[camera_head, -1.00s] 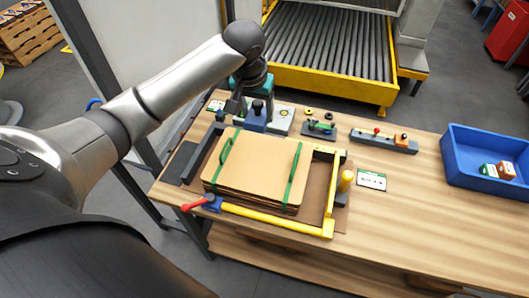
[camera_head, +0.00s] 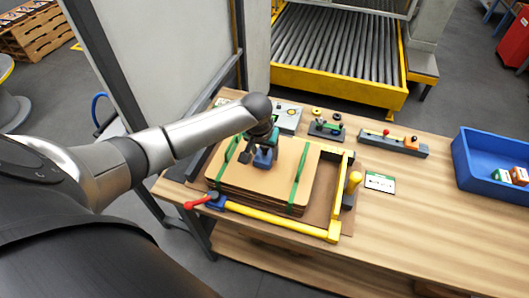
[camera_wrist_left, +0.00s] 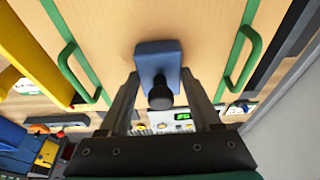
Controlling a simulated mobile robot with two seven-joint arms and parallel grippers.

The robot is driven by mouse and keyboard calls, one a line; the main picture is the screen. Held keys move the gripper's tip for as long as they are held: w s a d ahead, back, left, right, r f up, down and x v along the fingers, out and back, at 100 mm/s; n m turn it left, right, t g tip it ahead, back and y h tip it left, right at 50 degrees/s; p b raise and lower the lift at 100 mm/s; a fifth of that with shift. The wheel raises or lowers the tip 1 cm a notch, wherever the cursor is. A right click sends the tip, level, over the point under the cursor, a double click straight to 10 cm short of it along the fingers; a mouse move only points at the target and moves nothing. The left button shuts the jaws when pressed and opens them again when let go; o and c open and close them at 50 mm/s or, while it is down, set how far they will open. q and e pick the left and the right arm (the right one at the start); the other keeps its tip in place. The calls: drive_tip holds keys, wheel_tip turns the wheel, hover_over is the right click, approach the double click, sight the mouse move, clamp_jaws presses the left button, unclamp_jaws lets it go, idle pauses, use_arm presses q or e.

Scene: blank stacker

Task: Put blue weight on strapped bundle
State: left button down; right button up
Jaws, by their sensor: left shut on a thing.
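The strapped bundle (camera_head: 275,180) is a stack of tan cardboard sheets with two green straps, lying inside a yellow and dark frame on the table. My left gripper (camera_head: 262,147) is over the bundle's far part, between the straps, shut on the blue weight (camera_head: 264,158). In the left wrist view the blue weight (camera_wrist_left: 157,60) has a black knob between the two fingers of my left gripper (camera_wrist_left: 161,88). The bundle (camera_wrist_left: 110,40) fills the background there. I cannot tell whether the weight touches the top sheet. My right gripper is out of view.
The yellow frame bar (camera_head: 275,223) with a red-tipped lever (camera_head: 195,203) runs along the near side. A yellow post (camera_head: 353,182) stands at right. Small fixtures (camera_head: 327,129) line the back. A blue bin (camera_head: 480,175) is at far right; the table before it is clear.

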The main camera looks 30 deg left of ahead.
use_arm(q)
drive_tip(key=shift+w+f, duration=0.1)
drive_tip(key=shift+f, duration=0.1)
drive_tip(key=shift+c, duration=0.4)
unclamp_jaws()
drive_tip(key=shift+f, duration=0.1)
drive_tip(key=a+p+v, duration=0.1)
drive_tip(key=p+v, duration=0.1)
drive_tip(key=v, duration=1)
drive_tip(key=shift+d, duration=0.5)
